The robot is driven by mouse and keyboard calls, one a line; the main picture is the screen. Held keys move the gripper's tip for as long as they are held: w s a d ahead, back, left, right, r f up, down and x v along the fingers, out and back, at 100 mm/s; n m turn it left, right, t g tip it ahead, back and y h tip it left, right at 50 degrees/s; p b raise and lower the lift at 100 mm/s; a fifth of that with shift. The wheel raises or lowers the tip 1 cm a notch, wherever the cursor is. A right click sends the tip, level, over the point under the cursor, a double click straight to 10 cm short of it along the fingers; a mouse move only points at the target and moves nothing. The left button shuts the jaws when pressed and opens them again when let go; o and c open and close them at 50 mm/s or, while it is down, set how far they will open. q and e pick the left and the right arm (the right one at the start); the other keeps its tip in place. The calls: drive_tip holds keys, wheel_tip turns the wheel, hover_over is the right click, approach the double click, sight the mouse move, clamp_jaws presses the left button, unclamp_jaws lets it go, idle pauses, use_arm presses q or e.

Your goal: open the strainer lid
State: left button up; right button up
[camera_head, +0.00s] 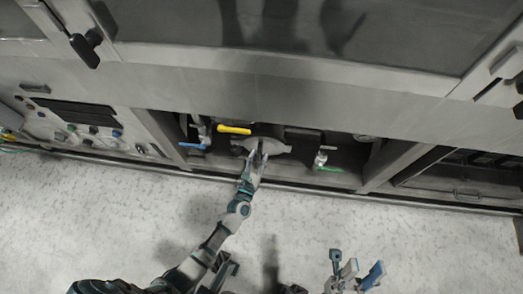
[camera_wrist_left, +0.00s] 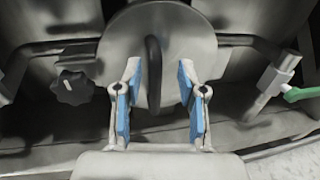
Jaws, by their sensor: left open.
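The strainer lid (camera_wrist_left: 190,40) is a round grey metal disc with a dark curved handle (camera_wrist_left: 153,70) standing up along its middle, in the left wrist view. The lid (camera_head: 272,146) also shows low in the machine's open bay in the head view. My left gripper (camera_wrist_left: 158,88) is open, with its blue-padded fingers on either side of the handle and visible gaps to it. In the head view my left gripper (camera_head: 256,160) reaches the lid and partly hides it. My right gripper (camera_head: 356,274) is at the bottom right, far from the lid, with its fingers apart.
A black knob (camera_wrist_left: 74,88) sits left of the lid. Valves with a blue handle (camera_head: 192,146), a yellow handle (camera_head: 234,129) and a green handle (camera_head: 329,169) surround it. A control panel (camera_head: 85,130) is at left. The speckled floor (camera_head: 420,240) is clear in front.

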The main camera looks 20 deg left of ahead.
use_arm(q)
drive_tip(key=shift+w+a, duration=0.1)
drive_tip(key=shift+w, duration=0.75)
drive_tip(key=shift+w+a, duration=0.2)
drive_tip(key=shift+a, duration=0.25)
drive_tip(key=shift+d, duration=0.2)
clamp_jaws()
drive_tip(key=shift+d, duration=0.15)
